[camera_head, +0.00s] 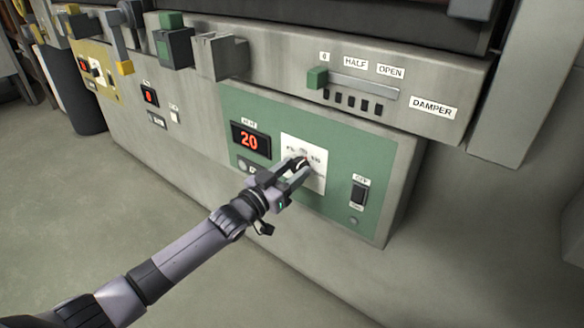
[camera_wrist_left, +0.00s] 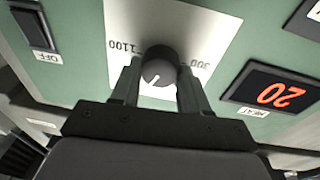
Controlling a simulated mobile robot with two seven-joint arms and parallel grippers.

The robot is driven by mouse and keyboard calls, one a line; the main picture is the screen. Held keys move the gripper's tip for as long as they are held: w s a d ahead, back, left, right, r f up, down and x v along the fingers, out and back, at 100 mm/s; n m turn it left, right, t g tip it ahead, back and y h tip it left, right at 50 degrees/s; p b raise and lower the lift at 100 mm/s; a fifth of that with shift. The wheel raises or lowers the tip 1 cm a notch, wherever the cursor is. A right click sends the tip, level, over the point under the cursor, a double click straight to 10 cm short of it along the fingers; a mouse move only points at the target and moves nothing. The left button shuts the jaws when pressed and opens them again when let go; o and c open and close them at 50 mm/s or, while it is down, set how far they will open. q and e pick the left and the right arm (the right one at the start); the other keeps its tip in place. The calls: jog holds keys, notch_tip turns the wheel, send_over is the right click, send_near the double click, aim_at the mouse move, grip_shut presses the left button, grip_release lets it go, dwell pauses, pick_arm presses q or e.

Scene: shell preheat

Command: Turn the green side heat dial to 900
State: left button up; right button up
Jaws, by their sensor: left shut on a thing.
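The green side panel (camera_head: 235,105) is on the front of the grey unit. Its black round heat dial (camera_wrist_left: 158,62) sits on a white scale plate (camera_head: 318,183). In the left wrist view the picture is upside down, with 1100 at the dial's left and 300 at its right. A white pointer mark shows on the dial's lower face. My left gripper (camera_head: 298,168) is shut on the dial, one finger on each side. It hides much of the dial in the head view. The red heat display (camera_head: 249,140) reads 20. My right gripper is not in view.
A black rocker switch (camera_head: 358,193) with an OFF label is right of the scale plate. Above is the damper slider with a green handle (camera_head: 317,78). A yellow panel (camera_head: 97,72) is at the far left. The floor in front is clear.

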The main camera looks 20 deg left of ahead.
pick_arm(q)
jog(key=m+p, duration=0.1)
jog(key=m, duration=0.2)
jog(key=shift+m, duration=0.3)
jog(key=shift+m+g+p, duration=0.3)
jog(key=shift+m+g, duration=0.1)
jog(key=shift+m, duration=0.7)
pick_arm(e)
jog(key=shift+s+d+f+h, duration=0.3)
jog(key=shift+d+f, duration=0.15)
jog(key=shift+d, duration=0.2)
pick_arm(q)
jog(key=o, duration=1.1)
jog(key=shift+c, duration=0.2)
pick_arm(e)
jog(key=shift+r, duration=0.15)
